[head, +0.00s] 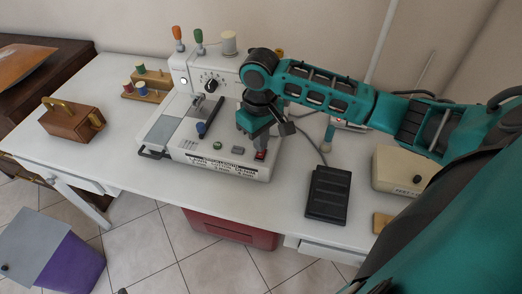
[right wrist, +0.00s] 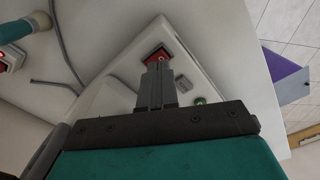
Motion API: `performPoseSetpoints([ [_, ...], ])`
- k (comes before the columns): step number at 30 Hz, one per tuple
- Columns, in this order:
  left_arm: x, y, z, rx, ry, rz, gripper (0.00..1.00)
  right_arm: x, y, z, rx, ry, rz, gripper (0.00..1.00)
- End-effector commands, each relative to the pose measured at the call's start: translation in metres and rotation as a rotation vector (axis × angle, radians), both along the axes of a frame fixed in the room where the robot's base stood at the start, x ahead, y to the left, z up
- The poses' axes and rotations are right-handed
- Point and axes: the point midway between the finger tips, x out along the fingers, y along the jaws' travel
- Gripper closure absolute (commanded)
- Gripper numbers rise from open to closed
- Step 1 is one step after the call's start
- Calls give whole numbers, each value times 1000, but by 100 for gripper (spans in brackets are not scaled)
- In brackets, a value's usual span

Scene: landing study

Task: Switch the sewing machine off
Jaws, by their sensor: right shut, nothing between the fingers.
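The white sewing machine (head: 215,163) stands on the white table, with a dark dial and a lettered front edge. A red switch (head: 260,155) sits at the right front of its base; it also shows in the right wrist view (right wrist: 158,53), just past the fingertips. My right gripper (head: 262,145) is shut and empty, pointing down at the switch. Its closed fingers (right wrist: 157,66) cover part of the switch, and I cannot tell whether they touch it. The switch's position is not clear. My left gripper is not in view.
A black foot pedal (head: 327,194) and a cream box (head: 397,170) are on the table to the right. A wooden box (head: 70,122) and a spool stand (head: 147,87) are to the left. A grey cable (head: 308,141) runs behind my gripper. The table front (head: 250,207) is clear.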

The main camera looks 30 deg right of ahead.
Motion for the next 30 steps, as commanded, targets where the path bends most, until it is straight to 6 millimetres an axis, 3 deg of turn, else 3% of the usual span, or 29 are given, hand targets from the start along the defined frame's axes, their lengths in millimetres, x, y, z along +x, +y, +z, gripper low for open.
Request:
performPoseSetpoints([
  [30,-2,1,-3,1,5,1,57,0,0,-8,1,0,0,100],
])
